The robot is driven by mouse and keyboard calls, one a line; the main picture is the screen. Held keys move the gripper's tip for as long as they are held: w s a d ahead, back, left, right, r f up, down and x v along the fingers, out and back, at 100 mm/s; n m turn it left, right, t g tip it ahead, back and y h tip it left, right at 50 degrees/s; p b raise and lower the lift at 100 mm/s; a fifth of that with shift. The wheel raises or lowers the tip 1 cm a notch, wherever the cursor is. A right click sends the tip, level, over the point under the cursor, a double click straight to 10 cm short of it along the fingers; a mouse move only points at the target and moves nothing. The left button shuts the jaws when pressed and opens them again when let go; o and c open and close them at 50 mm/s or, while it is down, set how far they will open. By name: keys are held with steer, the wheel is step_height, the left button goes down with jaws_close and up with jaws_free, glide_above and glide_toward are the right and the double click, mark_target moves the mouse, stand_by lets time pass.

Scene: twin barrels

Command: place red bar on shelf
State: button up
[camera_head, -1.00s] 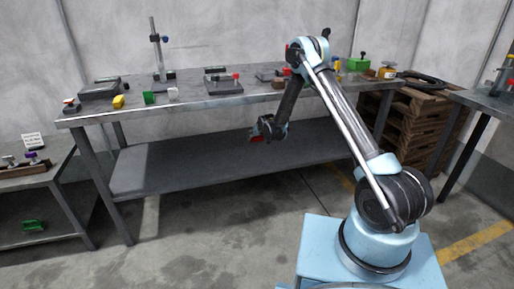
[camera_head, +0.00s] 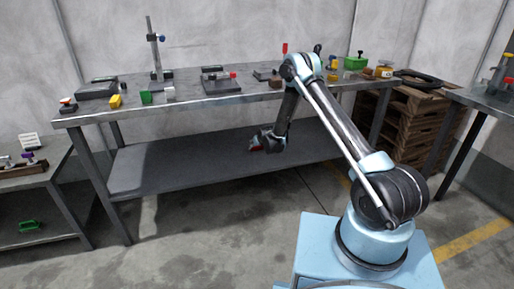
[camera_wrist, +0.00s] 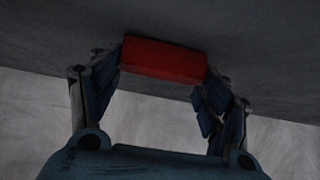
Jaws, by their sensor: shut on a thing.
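The red bar (camera_wrist: 164,60) is held lengthwise between the two fingers of my gripper (camera_wrist: 163,75) in the wrist view. In the head view the red bar (camera_head: 255,149) shows as a small red patch at the tip of my gripper (camera_head: 257,145). My gripper is at the lower shelf (camera_head: 190,163) of the long workbench, below the tabletop. The bar looks close to the shelf surface, but I cannot tell whether it touches it. The visible part of the shelf is bare.
The workbench tabletop (camera_head: 195,92) above the shelf carries several blocks, tools and fixtures. Its front edge lies close over my arm. A low table (camera_head: 45,172) stands at left, and stacked wooden pallets (camera_head: 420,125) stand at right. The shelf's left part is free.

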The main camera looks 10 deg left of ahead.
steer(key=o, duration=1.5)
steer(key=shift+o, duration=0.2)
steer(key=v, duration=1.2)
steer(key=shift+s, duration=0.1)
